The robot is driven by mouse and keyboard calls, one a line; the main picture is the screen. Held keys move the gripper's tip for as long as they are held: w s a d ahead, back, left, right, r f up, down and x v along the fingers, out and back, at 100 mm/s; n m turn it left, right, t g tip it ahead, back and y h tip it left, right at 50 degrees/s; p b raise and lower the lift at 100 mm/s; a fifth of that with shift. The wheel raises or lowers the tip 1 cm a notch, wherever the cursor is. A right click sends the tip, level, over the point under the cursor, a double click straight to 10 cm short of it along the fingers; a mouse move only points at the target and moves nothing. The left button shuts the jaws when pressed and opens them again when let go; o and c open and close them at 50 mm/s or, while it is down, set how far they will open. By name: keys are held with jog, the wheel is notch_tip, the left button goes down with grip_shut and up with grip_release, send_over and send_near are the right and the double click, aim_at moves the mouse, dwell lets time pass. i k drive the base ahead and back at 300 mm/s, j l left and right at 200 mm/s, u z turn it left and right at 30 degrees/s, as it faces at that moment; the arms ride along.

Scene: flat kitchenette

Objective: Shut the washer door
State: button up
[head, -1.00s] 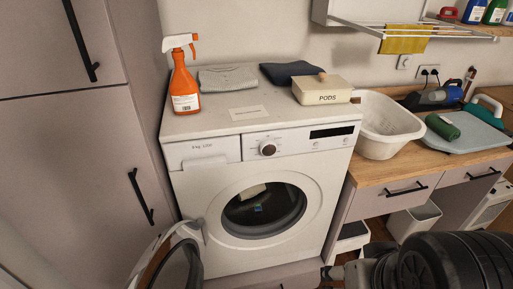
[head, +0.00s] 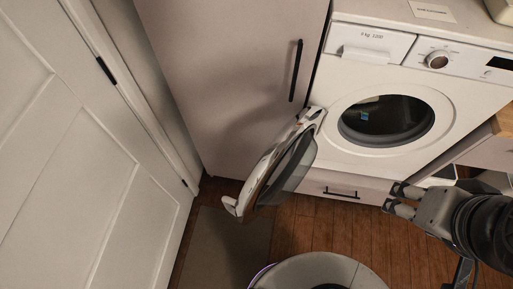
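The white washer (head: 430,120) stands at the upper right in the head view, with its round opening (head: 386,120) uncovered. Something small and light-coloured lies inside the drum. The washer door (head: 282,165) is swung wide open, hinged on the left side of the opening, with its dark glass facing right. My gripper (head: 392,198) is at the right, below the washer opening and well apart from the door. Its two fingers look spread with nothing between them.
A tall cupboard (head: 235,80) with a black handle stands left of the washer. A white panelled door (head: 80,150) is at the far left. A drawer (head: 340,188) is under the washer. A mat (head: 225,245) lies on the wooden floor, which is clear between door and gripper.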

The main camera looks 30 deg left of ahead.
aim_at(309, 121)
jog(key=k+j, duration=0.1)
jog(key=j, duration=0.25)
jog(key=k+j+z, duration=0.15)
jog(key=j, duration=0.6)
jog(key=k+j+z, duration=0.1)
jog(key=j, duration=0.25)
jog(key=k+j+z, duration=0.1)
jog(key=j, duration=0.25)
jog(key=l+u, duration=0.1)
jog(key=u, duration=0.35)
jog(key=k, duration=0.05)
